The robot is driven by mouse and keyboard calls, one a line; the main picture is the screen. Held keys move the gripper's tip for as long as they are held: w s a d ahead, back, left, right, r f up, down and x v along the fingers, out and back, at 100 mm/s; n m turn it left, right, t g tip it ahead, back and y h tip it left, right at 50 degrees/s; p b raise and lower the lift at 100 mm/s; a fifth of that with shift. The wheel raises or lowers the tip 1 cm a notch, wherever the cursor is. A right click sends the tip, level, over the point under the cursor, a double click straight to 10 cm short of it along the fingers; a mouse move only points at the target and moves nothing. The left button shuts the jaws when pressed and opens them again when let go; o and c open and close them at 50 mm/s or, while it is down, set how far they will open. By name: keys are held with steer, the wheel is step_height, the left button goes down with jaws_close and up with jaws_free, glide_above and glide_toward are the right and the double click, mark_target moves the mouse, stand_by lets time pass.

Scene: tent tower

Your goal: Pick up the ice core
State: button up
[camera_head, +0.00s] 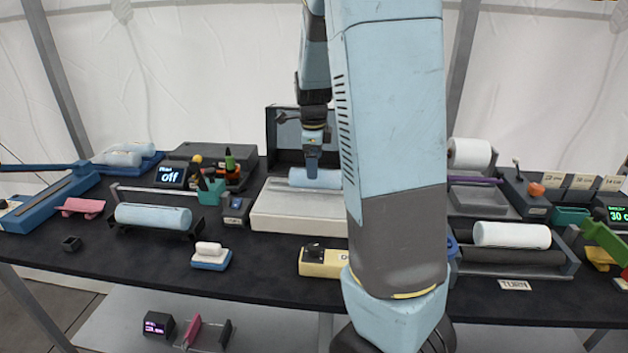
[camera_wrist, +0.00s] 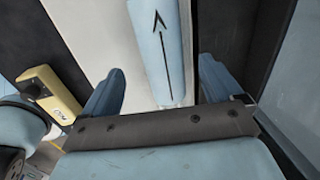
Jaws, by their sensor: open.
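A pale blue cylindrical ice core (camera_head: 318,178) lies on its side on a white-topped bench unit (camera_head: 290,222) at mid-table. My gripper (camera_head: 312,168) points down over this core. In the wrist view, the core (camera_wrist: 166,50) with a black arrow runs between the two blue fingers of my gripper (camera_wrist: 162,75). The fingers are open, with a gap on each side of the core. My arm hides the core's right end in the head view. Another pale blue core (camera_head: 153,216) rests on a dark cradle at the left.
A dark upright panel (camera_head: 285,130) stands behind the middle core. A yellow box (camera_head: 322,260) sits at the front edge, also seen in the wrist view (camera_wrist: 50,92). A white cylinder (camera_head: 512,234) lies on rollers at the right. A green-topped holder (camera_head: 211,190) stands left of the bench unit.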

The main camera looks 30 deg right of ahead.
steer(key=shift+w+d+f, duration=0.1)
steer(key=shift+w+f, duration=0.05)
steer(key=shift+f, duration=0.7)
steer(key=shift+w+d+f, duration=0.15)
steer(key=shift+w+f, duration=0.05)
steer(key=shift+f, duration=0.65)
steer(key=shift+w+d+f, duration=0.1)
steer(key=shift+w+f, duration=0.05)
steer(key=shift+f, duration=0.7)
steer(key=c, duration=1.4)
